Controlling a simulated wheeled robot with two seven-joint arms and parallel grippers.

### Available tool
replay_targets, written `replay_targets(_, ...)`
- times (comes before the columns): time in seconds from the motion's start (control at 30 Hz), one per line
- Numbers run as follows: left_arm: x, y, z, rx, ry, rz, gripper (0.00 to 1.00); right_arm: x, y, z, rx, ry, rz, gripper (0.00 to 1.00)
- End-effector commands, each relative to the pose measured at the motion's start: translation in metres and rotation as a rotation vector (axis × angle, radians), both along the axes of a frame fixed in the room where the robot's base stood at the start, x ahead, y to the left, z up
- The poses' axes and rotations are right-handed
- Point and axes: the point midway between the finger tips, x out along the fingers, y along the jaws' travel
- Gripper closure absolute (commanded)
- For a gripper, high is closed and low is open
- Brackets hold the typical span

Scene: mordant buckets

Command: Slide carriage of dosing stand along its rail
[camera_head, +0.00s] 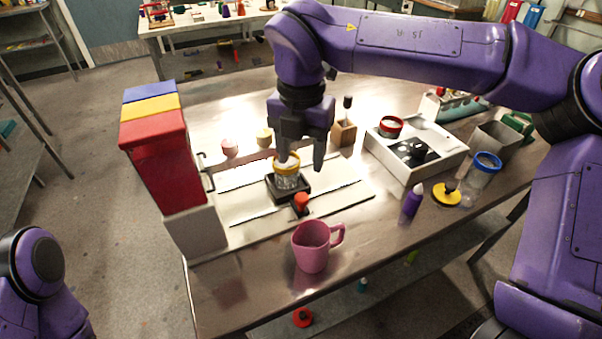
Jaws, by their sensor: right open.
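The dosing stand (165,165) is a red, yellow and blue tower on a grey base at the left of the table. A pale plate with long dark rail lines (340,196) runs right from it. The black carriage (296,190) sits mid-plate, with a red knob (301,201) at its front. A clear jar with a yellow rim (287,178) stands on the carriage. My right gripper (301,160) points down over the jar, fingers apart; one finger overlaps the jar's rim in view. I cannot tell whether it touches. My left gripper is out of view.
A pink jug (312,247) stands in front of the plate. To the right are a white box (445,150), a purple bottle (413,200), a blue-rimmed jar (482,175) and a yellow-based item (446,193). A wooden block (343,133) stands behind the gripper.

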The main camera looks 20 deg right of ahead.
Motion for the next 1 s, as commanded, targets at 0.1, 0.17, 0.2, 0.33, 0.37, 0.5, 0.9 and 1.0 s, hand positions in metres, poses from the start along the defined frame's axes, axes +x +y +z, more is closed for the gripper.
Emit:
replay_targets(0.1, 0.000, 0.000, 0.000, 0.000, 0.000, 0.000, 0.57, 0.000, 0.000, 0.006, 0.000, 0.001, 0.000, 0.44)
replay_targets(0.17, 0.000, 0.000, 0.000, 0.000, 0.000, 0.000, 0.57, 0.000, 0.000, 0.007, 0.000, 0.001, 0.001, 0.44)
replay_targets(0.2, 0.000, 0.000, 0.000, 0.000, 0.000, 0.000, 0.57, 0.000, 0.000, 0.007, 0.000, 0.001, 0.001, 0.44)
replay_targets(0.33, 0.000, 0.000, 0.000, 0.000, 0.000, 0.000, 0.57, 0.000, 0.000, 0.007, 0.000, 0.001, 0.001, 0.44)
replay_targets(0.37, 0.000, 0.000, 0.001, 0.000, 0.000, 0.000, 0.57, 0.000, 0.000, 0.008, 0.000, 0.001, 0.001, 0.44)
replay_targets(0.5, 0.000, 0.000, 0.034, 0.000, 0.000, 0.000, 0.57, -0.001, -0.002, 0.032, -0.006, 0.025, -0.003, 0.44)
replay_targets(0.9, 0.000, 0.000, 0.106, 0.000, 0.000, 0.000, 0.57, -0.006, -0.009, 0.026, 0.006, 0.088, 1.284, 0.44)
replay_targets(1.0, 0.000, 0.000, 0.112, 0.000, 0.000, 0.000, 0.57, -0.007, -0.008, 0.021, 0.021, 0.079, 1.720, 0.44)
